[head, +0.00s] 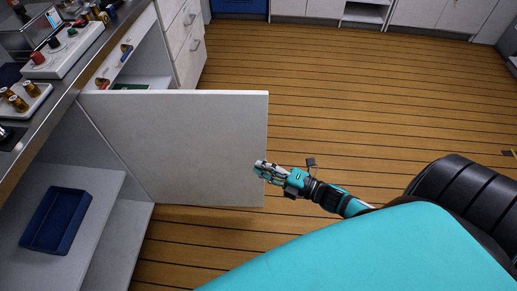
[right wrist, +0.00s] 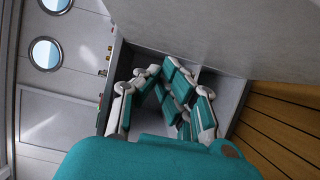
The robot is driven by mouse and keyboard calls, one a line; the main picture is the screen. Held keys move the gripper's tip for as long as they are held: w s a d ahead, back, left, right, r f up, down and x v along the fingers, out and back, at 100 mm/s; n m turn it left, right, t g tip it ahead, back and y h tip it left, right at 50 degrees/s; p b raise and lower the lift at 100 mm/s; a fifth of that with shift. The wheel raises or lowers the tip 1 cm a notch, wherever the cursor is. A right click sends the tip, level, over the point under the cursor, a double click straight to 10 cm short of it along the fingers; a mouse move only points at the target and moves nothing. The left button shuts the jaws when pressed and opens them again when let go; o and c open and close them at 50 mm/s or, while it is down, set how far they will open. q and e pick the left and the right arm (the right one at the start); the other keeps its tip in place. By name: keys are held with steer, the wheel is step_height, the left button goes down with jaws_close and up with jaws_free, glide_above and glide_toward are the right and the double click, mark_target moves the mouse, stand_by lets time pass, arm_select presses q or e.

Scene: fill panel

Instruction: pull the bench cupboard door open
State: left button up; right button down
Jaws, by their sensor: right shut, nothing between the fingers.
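The bench cupboard door (head: 185,140) is a plain pale panel. It stands swung wide open, out from the bench over the floor. In the right wrist view the door (right wrist: 240,40) fills the upper right. My right gripper (head: 259,168) is shut and empty at the door's free edge, overlapping it in the head view; I cannot tell whether it touches. Its teal and white fingers also show in the right wrist view (right wrist: 165,80). The open cupboard (head: 85,185) shows its inner shelf. No handle shows on the visible door face. My left gripper is not in view.
A blue tray (head: 40,245) lies on the cupboard shelf. The benchtop (head: 75,80) at left holds a white panel with knobs (head: 65,50) and small cylinders. White drawers (head: 183,45) stand behind the door. The wooden floor (head: 350,100) to the right is clear.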

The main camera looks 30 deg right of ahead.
steer(key=s+d, duration=0.5)
steer(key=d, duration=0.1)
steer(key=s+d+f+m+g+h+p, duration=0.2)
steer(key=s+f+m+h, duration=0.3)
steer(key=f, duration=0.6)
steer(key=s+d+f+m+g+h+p, duration=0.1)
steer(key=s+f+m+g+h, duration=0.15)
steer(key=f+m, duration=0.7)
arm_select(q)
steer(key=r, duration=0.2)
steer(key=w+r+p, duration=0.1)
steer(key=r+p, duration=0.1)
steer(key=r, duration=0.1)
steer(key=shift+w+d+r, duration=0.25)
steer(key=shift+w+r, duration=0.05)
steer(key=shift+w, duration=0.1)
arm_select(e)
steer(key=s+a+f+m+g+h, duration=0.1)
steer(key=s+a+f+m+g, duration=0.2)
steer(key=s, duration=0.7)
steer(key=s+a+f+m+g, duration=0.4)
steer(key=s+a+f+g, duration=0.3)
steer(key=s+f, duration=0.4)
steer(key=shift+f+h, duration=0.35)
steer(key=shift+f, duration=0.15)
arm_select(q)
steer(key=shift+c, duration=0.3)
arm_select(e)
steer(key=shift+s, duration=0.1)
